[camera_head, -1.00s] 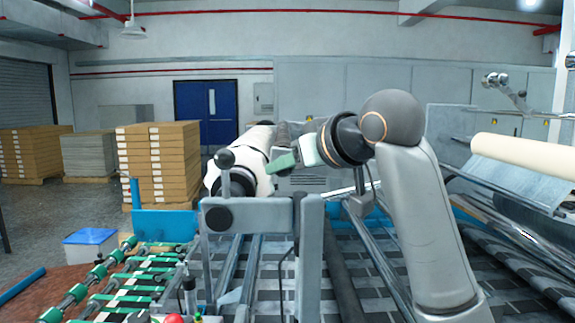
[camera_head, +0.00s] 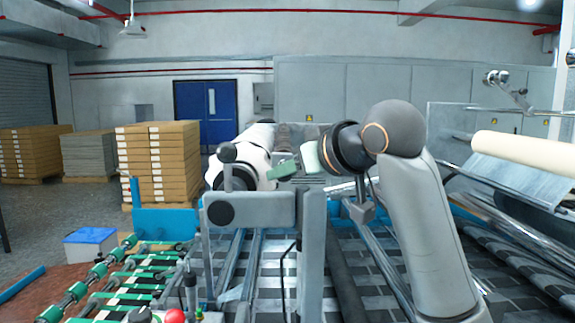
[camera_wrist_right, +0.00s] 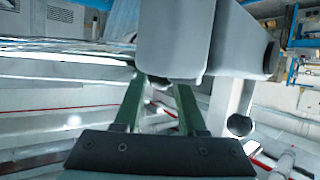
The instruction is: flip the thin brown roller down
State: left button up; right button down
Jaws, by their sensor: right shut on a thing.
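My right gripper (camera_head: 284,170) has green fingers and is behind the upper end of a grey bracket (camera_head: 250,208) in the head view. In the right wrist view its two green fingers (camera_wrist_right: 162,82) reach up to a grey part (camera_wrist_right: 175,40) and are shut on it. That part hides the fingertips. No roller in view is clearly thin and brown. A thin dark roller (camera_head: 347,285) runs lengthwise to the right of the bracket's post, and I cannot tell whether it is the one named. My left gripper is not recognisable in these frames.
Green-ringed rollers (camera_head: 118,280) lie at lower left, with a red button (camera_head: 175,316) in front. A cream roll (camera_head: 525,153) is at the right. Stacked cartons (camera_head: 158,165) stand at back left. The grey bracket and its post stand close to my right gripper.

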jog(key=shift+a+f, duration=0.15)
jog(key=shift+f, duration=0.1)
jog(key=c, duration=0.5)
grip_release()
jog(key=b+v, duration=0.2)
jog(key=v, duration=1)
jog(key=shift+s+d+r+b, duration=0.15)
jog(key=shift+d+r+b, duration=0.1)
jog(key=shift+b, duration=0.1)
